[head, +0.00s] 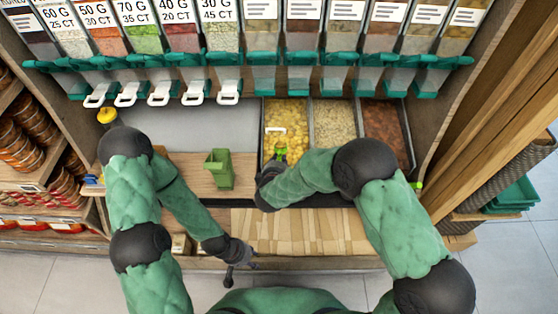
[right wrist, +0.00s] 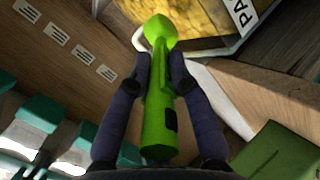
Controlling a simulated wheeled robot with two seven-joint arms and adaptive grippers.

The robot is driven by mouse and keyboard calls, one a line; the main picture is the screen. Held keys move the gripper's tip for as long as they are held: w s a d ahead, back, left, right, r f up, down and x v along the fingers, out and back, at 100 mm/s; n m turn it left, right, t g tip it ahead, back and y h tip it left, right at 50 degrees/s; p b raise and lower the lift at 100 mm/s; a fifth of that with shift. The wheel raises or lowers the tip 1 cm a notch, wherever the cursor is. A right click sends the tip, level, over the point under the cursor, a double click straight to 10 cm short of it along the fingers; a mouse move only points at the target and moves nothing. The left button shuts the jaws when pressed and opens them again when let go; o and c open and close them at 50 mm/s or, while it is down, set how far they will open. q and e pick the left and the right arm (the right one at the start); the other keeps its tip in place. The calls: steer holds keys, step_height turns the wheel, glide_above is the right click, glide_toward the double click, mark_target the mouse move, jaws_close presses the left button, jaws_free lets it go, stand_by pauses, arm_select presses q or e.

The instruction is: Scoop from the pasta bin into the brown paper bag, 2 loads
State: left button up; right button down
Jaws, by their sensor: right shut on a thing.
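The pasta bin (head: 301,112), filled with yellow pasta, is the left one of three bins under the dispensers. It also shows at the top of the right wrist view (right wrist: 200,18). My right gripper (head: 277,163) is at the bin's near edge. It is shut on a bright green scoop (right wrist: 158,95), its fingers on both sides of the handle and its head towards the pasta. I cannot tell whether the scoop holds pasta. My left gripper (head: 238,268) is low, near the counter's front edge; its fingers are too small to read. I cannot make out a standing brown paper bag.
A green holder (head: 219,169) stands on the counter left of the bins. A pale bin (head: 333,122) and a reddish-brown bin (head: 386,130) lie to the right. Dispensers with teal bases (head: 265,78) hang above.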

steer(key=shift+t, duration=0.4)
steer(key=shift+s+r+b, duration=0.4)
steer(key=shift+s+r, duration=1)
steer(key=shift+r, duration=0.05)
steer(key=shift+r, duration=0.15)
